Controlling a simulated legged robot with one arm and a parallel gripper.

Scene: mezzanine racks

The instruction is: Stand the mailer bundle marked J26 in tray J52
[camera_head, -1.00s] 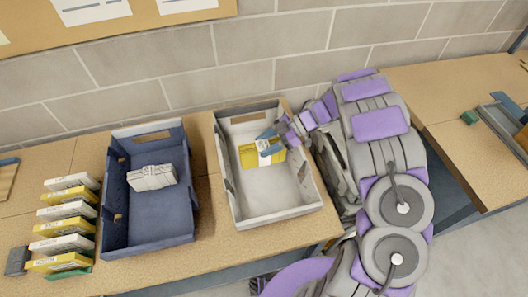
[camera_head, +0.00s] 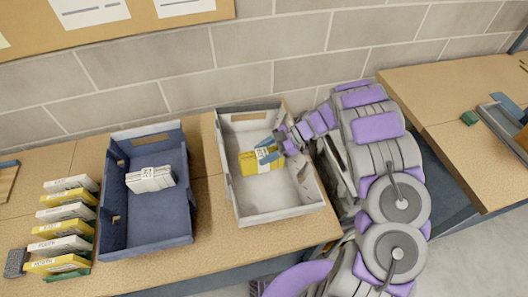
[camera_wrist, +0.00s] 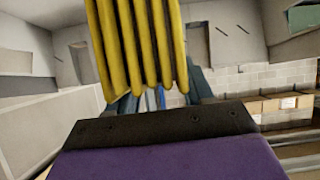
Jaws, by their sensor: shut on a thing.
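A yellow mailer bundle with a white label (camera_head: 258,161) is inside the grey-white tray (camera_head: 285,212), toward its back. Its marking is too small to read. My gripper (camera_head: 277,148) reaches in from the right and is shut on this bundle. The tray's own marking is not readable. The blue tray (camera_head: 150,228) to the left holds a white bundle (camera_head: 150,179).
A row of white and yellow bundles (camera_head: 62,228) stands at the left of the wooden bench, with a dark grey block (camera_head: 15,262) beside it. A block wall is close behind the trays. The front of the grey-white tray's floor is clear.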

